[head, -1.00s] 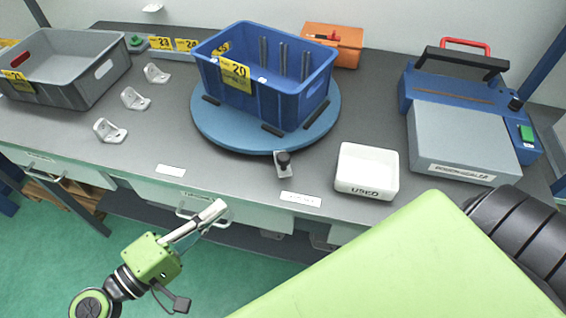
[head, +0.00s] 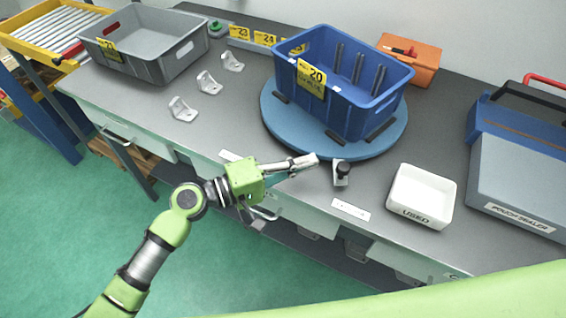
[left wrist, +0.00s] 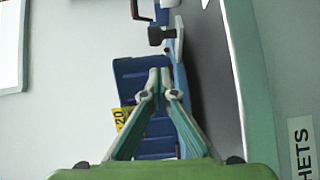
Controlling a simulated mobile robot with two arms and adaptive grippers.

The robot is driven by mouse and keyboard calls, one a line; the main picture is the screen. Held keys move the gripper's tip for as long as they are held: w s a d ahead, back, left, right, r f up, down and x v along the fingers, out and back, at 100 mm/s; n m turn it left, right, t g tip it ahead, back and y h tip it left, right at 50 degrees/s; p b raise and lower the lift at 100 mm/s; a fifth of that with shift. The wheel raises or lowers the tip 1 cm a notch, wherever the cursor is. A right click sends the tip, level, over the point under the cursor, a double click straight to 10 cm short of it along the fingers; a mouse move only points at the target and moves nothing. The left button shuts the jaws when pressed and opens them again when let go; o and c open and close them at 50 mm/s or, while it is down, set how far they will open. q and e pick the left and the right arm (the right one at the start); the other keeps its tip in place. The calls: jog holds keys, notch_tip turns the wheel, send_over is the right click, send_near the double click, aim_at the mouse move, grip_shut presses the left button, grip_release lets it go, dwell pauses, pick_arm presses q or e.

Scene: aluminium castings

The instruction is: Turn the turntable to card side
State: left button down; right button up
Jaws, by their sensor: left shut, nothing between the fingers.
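The turntable (head: 275,127) is a round blue disc on the grey bench. A blue crate (head: 335,112) with yellow label 20 stands on it between dark stops. A metal bracket with a black knob (head: 342,168) is at the turntable's front edge; it also shows in the left wrist view (left wrist: 156,36). My left gripper (head: 312,161) is shut and empty, just left of the knob and near the turntable's front rim. In the left wrist view its fingertips (left wrist: 160,76) are together in front of the blue crate (left wrist: 128,72). My right gripper is out of view.
A white tray marked USED (head: 422,195) and a pouch sealer (head: 515,180) stand to the right. Three metal brackets (head: 208,83) and a grey crate (head: 150,45) are to the left. An orange box (head: 410,58) is behind. The bench's front edge lies below my left gripper.

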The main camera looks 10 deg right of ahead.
aim_at(342, 173)
pick_arm(q)
jog(key=s+d, duration=0.1)
jog(key=d+p, duration=0.1)
jog(key=shift+s+d, duration=0.35)
jog(key=shift+s, duration=0.05)
jog(key=shift+d+f, duration=0.1)
jog(key=d+t+p, duration=0.1)
jog(key=s+d+n+t+p, duration=0.1)
jog(key=d, duration=0.1)
jog(key=d+n+y+p, duration=0.1)
jog(key=d+p, duration=0.1)
jog(key=shift+s+r+t, duration=0.2)
jog(key=shift+r+t, duration=0.1)
jog(key=shift+t, duration=0.1)
jog(key=shift+n+t+y, duration=0.5)
jog(key=shift+t, duration=0.2)
jog(key=d, duration=0.5)
jog(key=shift+s+f, duration=0.15)
jog(key=shift+f, duration=0.2)
jog(key=shift+a, duration=0.1)
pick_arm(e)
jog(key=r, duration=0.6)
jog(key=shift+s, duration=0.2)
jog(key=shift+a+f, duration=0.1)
